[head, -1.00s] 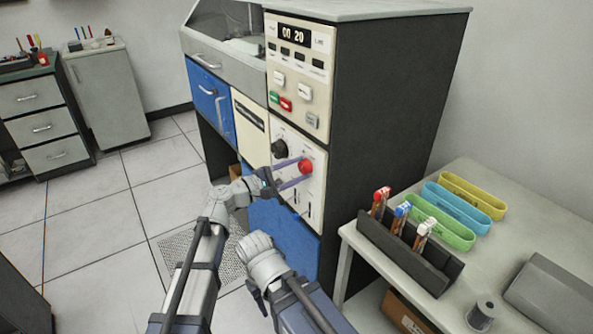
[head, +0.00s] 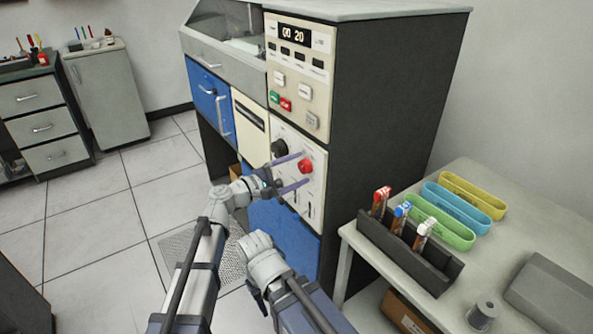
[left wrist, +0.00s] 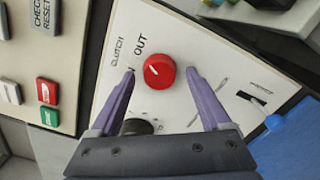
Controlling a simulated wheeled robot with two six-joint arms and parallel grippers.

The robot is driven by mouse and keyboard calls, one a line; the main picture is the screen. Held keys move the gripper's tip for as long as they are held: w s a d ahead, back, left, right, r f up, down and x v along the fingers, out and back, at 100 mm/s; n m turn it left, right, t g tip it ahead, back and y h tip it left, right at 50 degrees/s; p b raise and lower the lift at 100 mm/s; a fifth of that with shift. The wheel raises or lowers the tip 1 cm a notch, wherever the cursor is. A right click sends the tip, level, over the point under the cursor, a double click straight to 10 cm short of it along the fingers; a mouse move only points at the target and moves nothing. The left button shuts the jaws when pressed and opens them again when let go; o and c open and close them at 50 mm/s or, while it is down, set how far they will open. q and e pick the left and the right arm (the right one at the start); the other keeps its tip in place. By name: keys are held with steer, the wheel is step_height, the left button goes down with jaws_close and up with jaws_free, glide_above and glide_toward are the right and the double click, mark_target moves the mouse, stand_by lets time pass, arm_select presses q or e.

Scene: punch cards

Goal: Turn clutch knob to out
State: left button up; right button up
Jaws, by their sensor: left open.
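The red clutch knob (head: 306,167) is on the cream lower panel of the machine. In the left wrist view the red knob (left wrist: 159,72) has a white pointer mark aimed toward the upper left, near the word OUT. The word CLUTCH is printed beside it. My left gripper (head: 305,170) is open, its two purple fingers on either side of the knob. In the left wrist view my left gripper (left wrist: 161,71) shows a gap between each fingertip and the knob. Part of the lettering by the left fingertip is hidden. My right arm shows low in the head view, but its fingers do not.
A black knob (head: 280,147) is close by on the same panel, with slots (head: 309,210) below. Green and red buttons (head: 285,104) are above. A table (head: 390,293) at right holds a dark tube rack (head: 430,277) and coloured trays (head: 440,225).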

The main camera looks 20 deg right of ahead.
arm_select(q)
steer(key=v, duration=0.8)
steer(key=s+a+f+m+g+y, duration=0.25)
steer(key=s+a+f+y, duration=0.2)
steer(key=f, duration=0.35)
steer(key=s+a+f+m+g+y, duration=0.1)
steer(key=s+a+f+m+y, duration=0.3)
steer(key=f, duration=0.3)
steer(key=s+a+f+m+g+y, duration=0.1)
steer(key=s+a+f+y, duration=0.15)
steer(key=a, duration=0.45)
steer(key=s+a+f+m+y, duration=0.1)
steer(key=s+a+f+y, duration=0.15)
steer(key=a, duration=0.35)
steer(key=s+a+f+m+g+y, duration=0.1)
steer(key=s+a+f+y, duration=0.2)
steer(key=a, duration=0.4)
steer(key=s+d+r+m+y, duration=0.15)
steer(key=s+d+m, duration=0.3)
steer(key=d, duration=0.65)
step_height(320, 180, up, 18)
steer(key=p, duration=1.8)
steer(key=shift+s+d+g, duration=0.15)
steer(key=shift+s+g, duration=0.2)
steer(key=shift+g, duration=0.1)
